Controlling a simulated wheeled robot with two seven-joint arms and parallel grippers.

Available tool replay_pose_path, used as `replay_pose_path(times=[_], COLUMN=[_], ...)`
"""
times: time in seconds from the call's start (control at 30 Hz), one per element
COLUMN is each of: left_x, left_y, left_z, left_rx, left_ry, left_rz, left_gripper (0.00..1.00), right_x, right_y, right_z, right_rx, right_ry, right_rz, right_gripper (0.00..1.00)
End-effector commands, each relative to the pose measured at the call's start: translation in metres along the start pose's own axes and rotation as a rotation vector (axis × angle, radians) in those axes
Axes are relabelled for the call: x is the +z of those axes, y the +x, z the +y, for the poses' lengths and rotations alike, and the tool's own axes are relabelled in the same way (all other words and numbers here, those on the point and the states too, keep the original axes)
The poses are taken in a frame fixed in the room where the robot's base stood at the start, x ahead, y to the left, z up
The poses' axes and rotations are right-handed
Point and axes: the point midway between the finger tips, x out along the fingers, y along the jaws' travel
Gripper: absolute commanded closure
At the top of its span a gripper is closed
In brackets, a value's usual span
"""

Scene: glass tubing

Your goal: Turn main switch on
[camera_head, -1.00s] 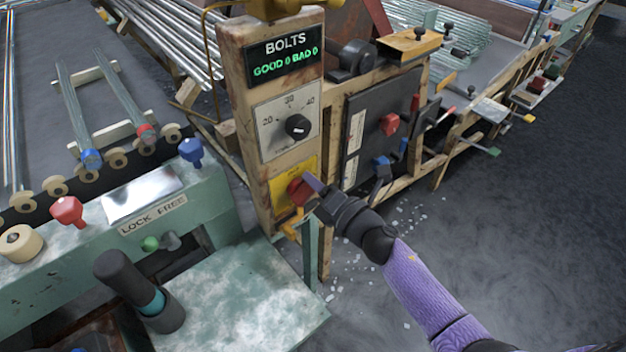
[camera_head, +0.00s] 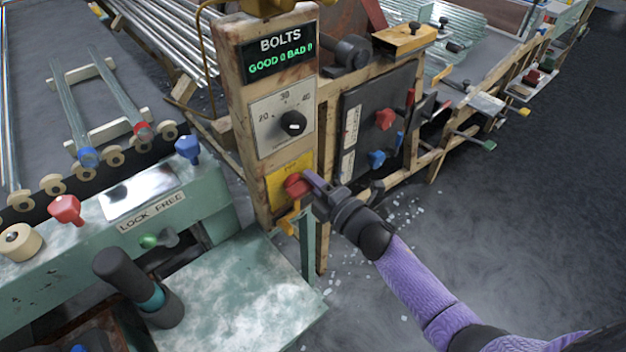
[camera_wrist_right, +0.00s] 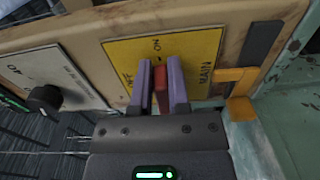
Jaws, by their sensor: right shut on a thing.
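The main switch (camera_head: 297,186) is a red knob on a yellow plate (camera_head: 279,187), low on the worn cream post. In the right wrist view the red switch handle (camera_wrist_right: 161,88) points toward the word ON on the yellow plate (camera_wrist_right: 192,45), which also reads MAIN. My right gripper (camera_head: 309,183) reaches in from the lower right. In the right wrist view its two purple fingers (camera_wrist_right: 160,75) are shut on the red handle, one on each side. My left gripper is not in view.
Above the switch are a black dial (camera_head: 292,122) and a BOLTS display (camera_head: 281,55). An orange bracket (camera_wrist_right: 240,92) sits close beside the plate. A dark panel (camera_head: 362,125) with red and blue knobs stands just right. A green machine (camera_head: 225,275) fills the lower left. Grey floor lies open at right.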

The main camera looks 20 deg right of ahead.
Motion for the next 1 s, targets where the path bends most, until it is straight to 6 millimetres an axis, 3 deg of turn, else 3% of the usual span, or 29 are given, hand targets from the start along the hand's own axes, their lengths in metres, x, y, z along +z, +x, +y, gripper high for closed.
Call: replay_pose_path(times=[0.37,0.4,0.57,0.87,1.0], left_x=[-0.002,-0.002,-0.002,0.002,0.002], left_y=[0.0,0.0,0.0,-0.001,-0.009], left_z=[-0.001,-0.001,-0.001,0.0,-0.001], left_rx=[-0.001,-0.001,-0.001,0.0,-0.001], left_ry=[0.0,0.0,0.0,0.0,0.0], left_rz=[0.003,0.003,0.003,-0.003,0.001], left_gripper=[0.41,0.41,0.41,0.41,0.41], right_x=[0.0,0.0,0.0,0.0,-0.001], right_y=[0.0,0.0,0.0,-0.003,-0.024], right_z=[-0.001,-0.001,-0.001,0.0,0.002], right_rx=[-0.003,-0.003,-0.002,-0.001,-0.002], right_ry=[0.007,0.006,0.006,0.005,0.006], right_rz=[0.0,0.0,0.0,0.0,0.0], right_gripper=[1.0,0.75,0.44,0.44,0.44])
